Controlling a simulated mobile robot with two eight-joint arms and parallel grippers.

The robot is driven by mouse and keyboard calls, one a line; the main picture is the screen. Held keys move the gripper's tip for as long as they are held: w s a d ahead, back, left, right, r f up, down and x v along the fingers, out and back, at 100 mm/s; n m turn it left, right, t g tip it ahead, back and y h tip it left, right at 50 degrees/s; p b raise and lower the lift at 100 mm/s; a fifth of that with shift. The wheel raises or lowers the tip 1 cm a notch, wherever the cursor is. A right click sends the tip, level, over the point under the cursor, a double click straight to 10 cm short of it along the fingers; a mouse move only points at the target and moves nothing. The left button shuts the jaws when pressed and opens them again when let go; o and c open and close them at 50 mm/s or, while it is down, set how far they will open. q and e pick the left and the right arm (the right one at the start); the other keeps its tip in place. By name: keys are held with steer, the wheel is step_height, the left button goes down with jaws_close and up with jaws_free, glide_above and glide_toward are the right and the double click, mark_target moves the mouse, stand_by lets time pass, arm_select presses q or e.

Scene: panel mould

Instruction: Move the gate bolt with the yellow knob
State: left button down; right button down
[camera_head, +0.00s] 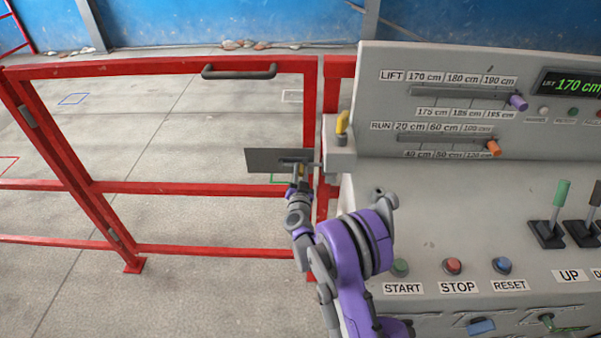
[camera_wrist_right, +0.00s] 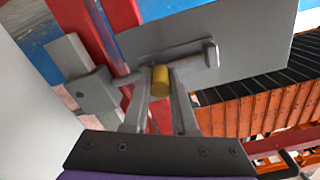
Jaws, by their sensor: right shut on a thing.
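The yellow knob (camera_wrist_right: 161,80) of the gate bolt sits between the fingertips of my right gripper (camera_wrist_right: 160,88), which is shut on it. In the head view my right gripper (camera_head: 300,175) reaches the bolt from below, and only a little of the knob shows there. The grey bolt bar (camera_wrist_right: 207,58) lies in front of a flat grey plate (camera_wrist_right: 255,40). The plate (camera_head: 262,160) is at the latch side of the red gate (camera_head: 205,188), close to the gate post. My left gripper is not in view.
The grey control panel (camera_head: 440,215) stands to the right, with sliders, buttons and levers. A yellow handle (camera_head: 342,123) is on its left edge above the bolt. A dark pull handle (camera_head: 240,72) is on the gate's top rail. Open concrete floor lies behind the gate.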

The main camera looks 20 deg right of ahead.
mark_target(285, 165)
steer(key=shift+w+a+f+b, duration=0.15)
steer(key=shift+a+b, duration=0.15)
steer(key=shift+b, duration=0.05)
steer(key=a+b, duration=0.1)
steer(key=w+a+b, duration=0.1)
steer(key=a+b, duration=0.1)
steer(key=shift+w+a, duration=0.3)
steer(key=shift+a, duration=0.05)
steer(key=shift+w+a, duration=0.15)
steer(key=shift+a, duration=0.1)
steer(key=c, duration=0.7)
jaws_free()
steer(key=shift+w+a, duration=0.1)
steer(key=shift+a, duration=0.05)
